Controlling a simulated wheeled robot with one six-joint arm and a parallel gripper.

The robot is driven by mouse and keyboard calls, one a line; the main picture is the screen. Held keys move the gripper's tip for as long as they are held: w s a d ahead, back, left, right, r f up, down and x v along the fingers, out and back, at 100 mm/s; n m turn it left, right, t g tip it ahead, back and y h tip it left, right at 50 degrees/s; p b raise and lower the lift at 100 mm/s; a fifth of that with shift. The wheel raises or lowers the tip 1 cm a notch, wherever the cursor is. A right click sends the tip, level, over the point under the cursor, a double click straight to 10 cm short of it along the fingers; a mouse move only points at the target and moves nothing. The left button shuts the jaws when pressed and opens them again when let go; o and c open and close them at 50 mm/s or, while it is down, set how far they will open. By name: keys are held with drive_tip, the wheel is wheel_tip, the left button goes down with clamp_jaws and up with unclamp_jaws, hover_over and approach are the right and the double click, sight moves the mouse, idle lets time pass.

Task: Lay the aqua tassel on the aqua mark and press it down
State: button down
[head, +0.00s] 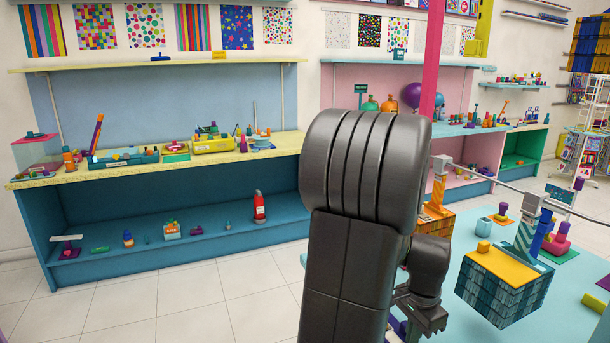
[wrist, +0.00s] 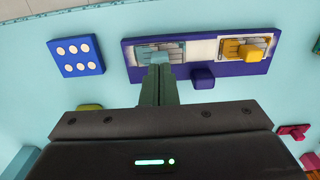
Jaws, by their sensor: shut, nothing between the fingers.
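In the wrist view a long purple board (wrist: 200,79) lies on the light aqua table top, with two pale fields on it. An aqua piece with pale strips (wrist: 154,56), apparently the aqua tassel, lies on the left field. The aqua mark cannot be told apart from it. My gripper (wrist: 159,70) is shut and empty, its fingertips at the near edge of the aqua piece. I cannot tell whether they touch it. In the head view my arm hides most of the board and the aqua piece.
A yellow piece (wrist: 247,52) lies on the board's right field. A purple block (wrist: 203,78) sits at its near edge. A blue block with white dots (wrist: 76,56) lies to the left. In the head view a basket-like block (head: 503,285) stands at the right.

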drive_tip(key=shift+f, duration=0.1)
idle(0.6)
drive_tip(key=shift+f+b, duration=0.55)
drive_tip(key=shift+f, duration=0.05)
drive_tip(key=shift+r, duration=0.1)
idle(0.7)
drive_tip(key=shift+r+p, duration=1.3)
drive_tip(key=shift+r, duration=0.15)
drive_tip(key=shift+r+p, duration=1.65)
drive_tip(key=shift+r, duration=0.4)
drive_tip(key=shift+f, duration=0.15)
